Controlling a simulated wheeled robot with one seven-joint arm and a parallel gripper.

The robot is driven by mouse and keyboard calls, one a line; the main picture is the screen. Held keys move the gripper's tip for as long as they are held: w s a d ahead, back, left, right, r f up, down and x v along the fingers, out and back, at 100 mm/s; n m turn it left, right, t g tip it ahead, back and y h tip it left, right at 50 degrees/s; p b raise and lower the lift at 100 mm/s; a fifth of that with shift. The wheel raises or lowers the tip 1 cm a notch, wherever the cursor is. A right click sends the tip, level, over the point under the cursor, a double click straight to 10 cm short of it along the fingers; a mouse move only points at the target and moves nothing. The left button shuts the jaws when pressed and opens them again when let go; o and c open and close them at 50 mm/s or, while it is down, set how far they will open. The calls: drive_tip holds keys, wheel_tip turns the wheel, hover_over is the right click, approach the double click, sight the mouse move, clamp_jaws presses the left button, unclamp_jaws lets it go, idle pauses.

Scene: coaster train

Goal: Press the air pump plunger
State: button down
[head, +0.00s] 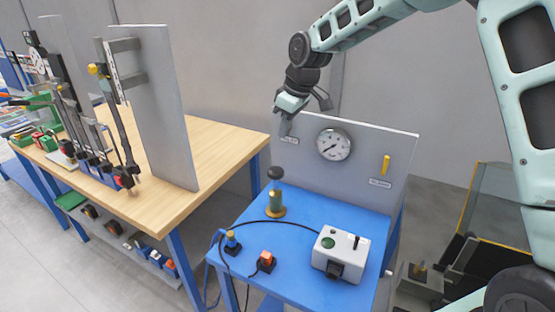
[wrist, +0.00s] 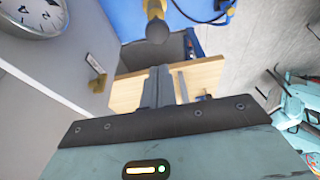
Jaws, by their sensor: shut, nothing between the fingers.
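The air pump stands upright on the blue table, with a brass body (head: 276,207) and a dark round plunger knob (head: 275,173) on top. The knob (wrist: 158,31) also shows in the wrist view, beyond my fingertips. My gripper (head: 285,127) is shut and empty, with its fingers pointing down. It is above the pump and a little to the right of it in the head view, clearly apart from the knob. In the wrist view my closed fingers (wrist: 158,84) show below the knob.
Behind the pump, a grey panel carries a round gauge (head: 334,144) and a yellow lever (head: 385,164). A wooden workbench (head: 215,150) stands left.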

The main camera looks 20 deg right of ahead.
sight(276, 170)
drive_tip(key=p+x, duration=0.1)
drive_tip(key=x, duration=0.2)
drive_tip(key=p+x, duration=0.2)
drive_tip(key=x, duration=0.2)
drive_tip(key=p+x, duration=0.1)
drive_tip(key=x, duration=0.3)
drive_tip(key=shift+s+d+f, duration=0.15)
drive_tip(key=shift+s+d, duration=0.2)
drive_tip(key=shift+s, duration=0.05)
drive_tip(key=shift+f, duration=0.25)
wheel_tip(276, 170, down, 6)
drive_tip(key=b, duration=0.4)
drive_tip(key=shift+r, duration=0.1)
drive_tip(key=shift+s, duration=0.1)
wheel_tip(276, 170, up, 5)
drive_tip(key=shift+f+p, duration=0.15)
drive_tip(key=shift+p, duration=1.1)
drive_tip(key=b+v, duration=0.4)
drive_tip(key=v, duration=0.6)
